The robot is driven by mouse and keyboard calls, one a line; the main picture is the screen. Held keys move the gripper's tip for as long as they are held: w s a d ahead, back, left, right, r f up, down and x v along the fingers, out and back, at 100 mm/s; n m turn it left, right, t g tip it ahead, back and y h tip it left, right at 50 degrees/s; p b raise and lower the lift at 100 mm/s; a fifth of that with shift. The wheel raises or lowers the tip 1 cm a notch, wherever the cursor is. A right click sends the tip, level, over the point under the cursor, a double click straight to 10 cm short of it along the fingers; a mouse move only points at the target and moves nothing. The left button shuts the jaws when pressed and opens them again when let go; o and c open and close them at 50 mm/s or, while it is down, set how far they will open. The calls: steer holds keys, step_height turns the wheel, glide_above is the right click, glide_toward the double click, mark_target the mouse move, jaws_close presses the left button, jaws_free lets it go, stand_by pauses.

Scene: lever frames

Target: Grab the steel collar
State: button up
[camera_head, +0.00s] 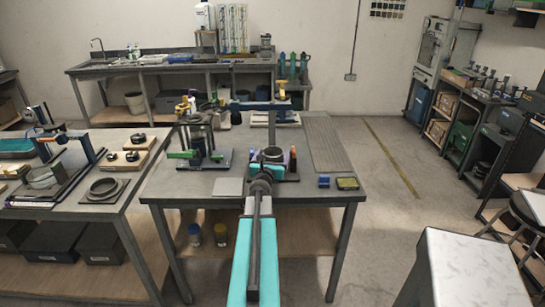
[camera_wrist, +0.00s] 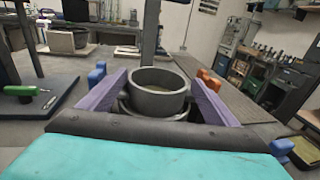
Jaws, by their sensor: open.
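A dark grey steel collar (camera_head: 273,154), an open-topped ring, stands on a small base plate near the front of the middle bench. In the wrist view the collar (camera_wrist: 158,97) is centred ahead, with a wider dark ring or seat under it. My gripper (camera_head: 268,163) is at the near side of the collar. In the wrist view my gripper (camera_wrist: 160,88) is open, its purple fingers on either side of the collar. A gap shows on the left; on the right the finger is very close, and I cannot tell if it touches. The collar's lower front is partly hidden.
A blue block (camera_wrist: 97,74) and an orange block (camera_wrist: 209,79) flank the fingers. An upright post (camera_head: 272,125) stands behind the collar. A fixture with a green handle (camera_head: 181,154) is to the left. The ribbed mat (camera_head: 323,145) on the right is clear.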

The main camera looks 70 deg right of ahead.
steer(key=shift+w+d, duration=0.15)
steer(key=shift+d, duration=0.85)
steer(key=c, duration=1.2)
steer(key=shift+r, duration=0.2)
steer(key=shift+c, duration=0.2)
step_height(320, 180, up, 18)
steer(key=p, duration=0.8)
steer(key=shift+f+p, duration=0.2)
steer(key=shift+p, duration=0.1)
